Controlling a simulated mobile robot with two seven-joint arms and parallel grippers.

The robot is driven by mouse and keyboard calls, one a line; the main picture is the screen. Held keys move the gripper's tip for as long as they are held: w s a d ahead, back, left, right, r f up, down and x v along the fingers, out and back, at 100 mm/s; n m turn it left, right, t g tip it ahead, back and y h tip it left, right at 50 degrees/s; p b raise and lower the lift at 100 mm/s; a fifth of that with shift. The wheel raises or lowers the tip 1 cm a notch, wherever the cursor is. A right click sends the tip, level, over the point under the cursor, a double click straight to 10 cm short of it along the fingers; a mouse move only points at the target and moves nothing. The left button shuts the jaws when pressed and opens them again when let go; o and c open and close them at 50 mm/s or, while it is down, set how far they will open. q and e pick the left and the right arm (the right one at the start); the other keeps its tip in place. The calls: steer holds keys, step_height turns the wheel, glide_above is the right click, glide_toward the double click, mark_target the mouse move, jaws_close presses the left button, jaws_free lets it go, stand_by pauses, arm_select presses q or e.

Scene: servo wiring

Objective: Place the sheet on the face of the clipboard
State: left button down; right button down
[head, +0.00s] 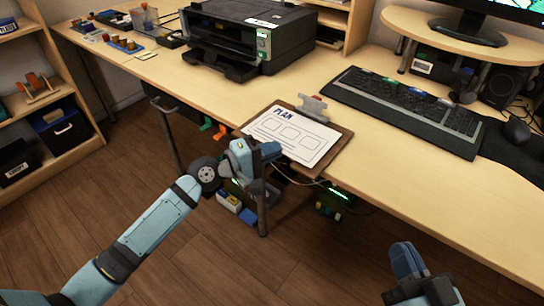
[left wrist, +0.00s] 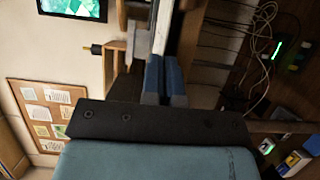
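The sheet (head: 290,134), white and headed PLAN with printed boxes, lies over the face of the brown clipboard (head: 334,152) at the desk's front edge. The clipboard's metal clip (head: 312,105) is at its back edge. My left gripper (head: 272,151) is at the front edge of the sheet. In the left wrist view its blue fingers (left wrist: 164,82) are close together, in line with a thin pale edge, and look shut on the sheet; the contact itself is hidden. My right gripper (head: 407,259) is low in front of the desk, empty, its fingers together.
A black printer (head: 248,38) stands behind the clipboard. A keyboard (head: 405,108) and mouse (head: 517,130) lie to the right. Cables and a green-lit device (head: 338,195) hang below the desk edge.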

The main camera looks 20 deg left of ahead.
arm_select(q)
steer(key=shift+f, duration=0.15)
steer(key=shift+f, duration=0.15)
steer(key=c, duration=1.4)
jaws_free()
steer(key=shift+r, duration=0.2)
